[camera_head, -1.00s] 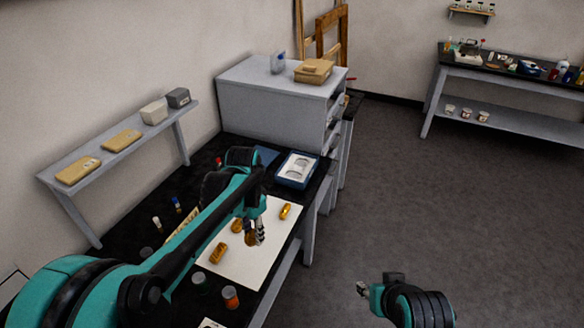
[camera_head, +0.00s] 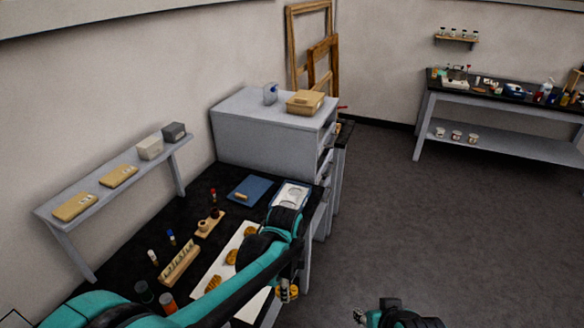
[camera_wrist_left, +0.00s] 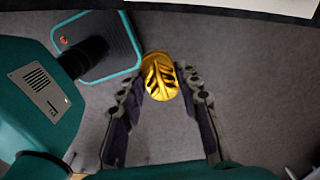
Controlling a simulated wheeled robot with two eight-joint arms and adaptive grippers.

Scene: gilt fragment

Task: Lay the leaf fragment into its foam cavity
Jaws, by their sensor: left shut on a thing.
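My left gripper (camera_head: 285,287) is shut on a gold leaf fragment (camera_wrist_left: 160,76), a rounded ridged piece held at the fingertips in the left wrist view. In the head view the held fragment (camera_head: 291,293) shows small beside the bench's front edge, with floor behind it. The foam tray (camera_head: 277,195), blue-edged with a white insert, lies at the far end of the black bench. My left arm hides its near part, so its cavities show only partly. My right gripper (camera_head: 360,316) is at the bottom edge, away from the bench; its jaws are unclear.
A white sheet (camera_head: 207,272) on the bench bears other gold pieces (camera_head: 231,257). A wooden rack (camera_head: 179,263), small bottles and a blue pad (camera_head: 250,188) lie left of it. A grey drawer cabinet (camera_head: 262,135) stands behind the tray. The floor to the right is clear.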

